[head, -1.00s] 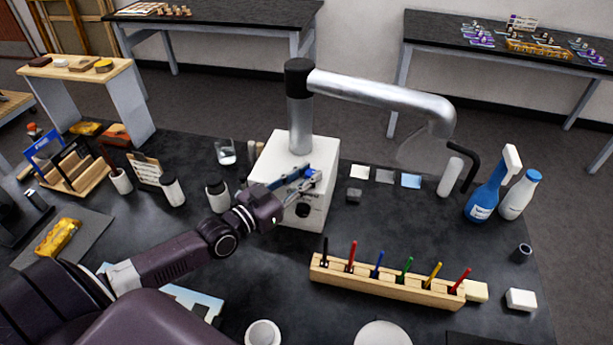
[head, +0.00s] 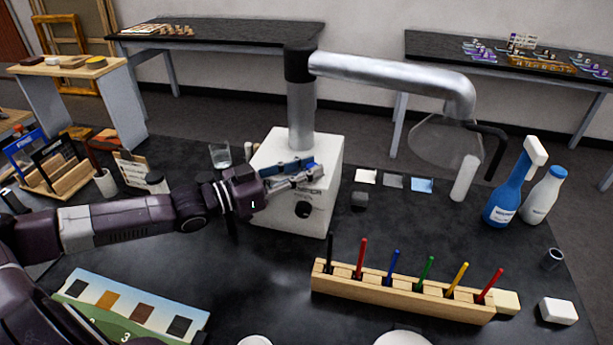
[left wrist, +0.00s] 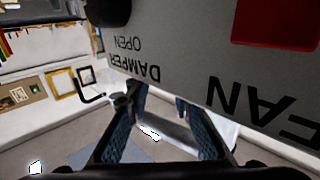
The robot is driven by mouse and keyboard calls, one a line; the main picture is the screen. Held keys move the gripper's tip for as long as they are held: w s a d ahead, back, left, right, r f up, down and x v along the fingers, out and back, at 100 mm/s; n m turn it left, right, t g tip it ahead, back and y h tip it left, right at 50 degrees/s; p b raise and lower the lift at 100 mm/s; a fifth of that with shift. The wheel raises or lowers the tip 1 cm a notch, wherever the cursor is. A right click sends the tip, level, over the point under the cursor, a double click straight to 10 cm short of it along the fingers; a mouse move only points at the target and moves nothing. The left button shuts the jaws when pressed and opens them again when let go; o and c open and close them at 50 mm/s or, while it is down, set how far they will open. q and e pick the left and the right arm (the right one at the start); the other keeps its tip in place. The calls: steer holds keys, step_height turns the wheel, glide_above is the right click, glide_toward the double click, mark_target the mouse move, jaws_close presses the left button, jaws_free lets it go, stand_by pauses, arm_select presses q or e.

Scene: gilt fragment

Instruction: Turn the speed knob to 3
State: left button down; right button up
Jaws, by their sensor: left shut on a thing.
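A white box (head: 282,225) with a metal duct stands on the black bench. A black knob (head: 303,209) is low on its front and shows at the top edge of the left wrist view (left wrist: 106,10). My left gripper (head: 314,173) is at the upper front of the box, above the knob and apart from it. In the left wrist view its fingers (left wrist: 158,108) are beside the upside-down "DAMPER OPEN" lettering, at a small grey part (left wrist: 121,101). Their exact contact is hard to see. A red panel (left wrist: 275,22) is near the "FAN" lettering. My right gripper is out of view.
A wooden rack (head: 405,292) of coloured pens stands in front of the box. A clear hood (head: 440,140) hangs from the duct (head: 400,75). A blue bottle (head: 507,190) and a white bottle (head: 543,195) stand right.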

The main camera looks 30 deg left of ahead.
arm_select(q)
steer(key=shift+r, duration=0.15)
steer(key=c, duration=1.7)
jaws_free()
steer(key=shift+s+a+f, duration=0.25)
steer(key=shift+s+a, duration=0.3)
steer(key=shift+s, duration=0.3)
steer(key=shift+s+a, duration=0.2)
steer(key=shift+s, duration=0.2)
steer(key=shift+s+d+r, duration=0.15)
steer(key=shift+s, duration=0.15)
steer(key=shift+a+v, duration=0.15)
steer(key=shift+v, duration=2)
steer(key=shift+a+v, duration=0.15)
steer(key=shift+v, duration=2.05)
